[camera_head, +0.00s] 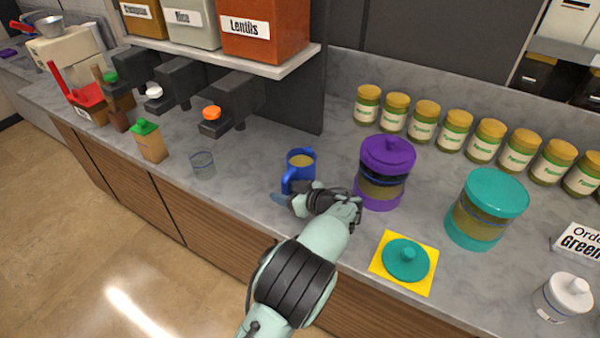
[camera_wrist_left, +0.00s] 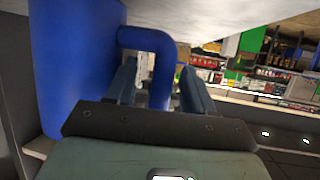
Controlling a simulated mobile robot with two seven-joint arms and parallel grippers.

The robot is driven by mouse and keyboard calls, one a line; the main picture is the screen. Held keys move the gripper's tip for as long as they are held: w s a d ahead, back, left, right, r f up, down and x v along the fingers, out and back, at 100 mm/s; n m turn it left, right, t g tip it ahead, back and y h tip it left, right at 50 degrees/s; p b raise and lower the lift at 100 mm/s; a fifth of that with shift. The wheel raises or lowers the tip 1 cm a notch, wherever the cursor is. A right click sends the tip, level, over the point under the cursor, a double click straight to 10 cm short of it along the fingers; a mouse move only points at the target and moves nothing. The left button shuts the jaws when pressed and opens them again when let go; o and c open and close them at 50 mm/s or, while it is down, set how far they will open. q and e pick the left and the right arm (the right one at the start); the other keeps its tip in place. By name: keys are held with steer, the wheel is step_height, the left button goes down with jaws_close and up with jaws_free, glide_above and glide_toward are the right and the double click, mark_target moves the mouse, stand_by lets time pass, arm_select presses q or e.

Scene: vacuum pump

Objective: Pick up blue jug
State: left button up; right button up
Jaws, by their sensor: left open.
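The blue jug (camera_head: 300,165) stands upright on the grey counter, with a yellowish filling visible at its open top. Its handle points towards the front left. My left gripper (camera_head: 287,196) is low beside the near side of the jug, at the handle. In the left wrist view the jug's blue wall (camera_wrist_left: 80,60) fills the left side. Its curved handle (camera_wrist_left: 150,40) shows between the two open fingers of my left gripper (camera_wrist_left: 160,88). The fingers are apart, and whether either touches the handle is unclear. My right gripper is not in view.
A purple-lidded jar (camera_head: 386,170) stands close to the right of my wrist. A teal jar (camera_head: 485,210) and a teal lid on a yellow mat (camera_head: 380,266) are further right. A clear glass (camera_head: 202,165) stands left. Dispensers (camera_head: 230,100) overhang the back left.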

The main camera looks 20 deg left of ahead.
mark_target(284, 177)
arm_select(q)
steer(key=shift+a+f, duration=0.1)
steer(key=shift+a, duration=0.05)
jaws_close()
step_height(284, 177, up, 10)
steer(key=shift+r, duration=0.1)
stand_by(0.6)
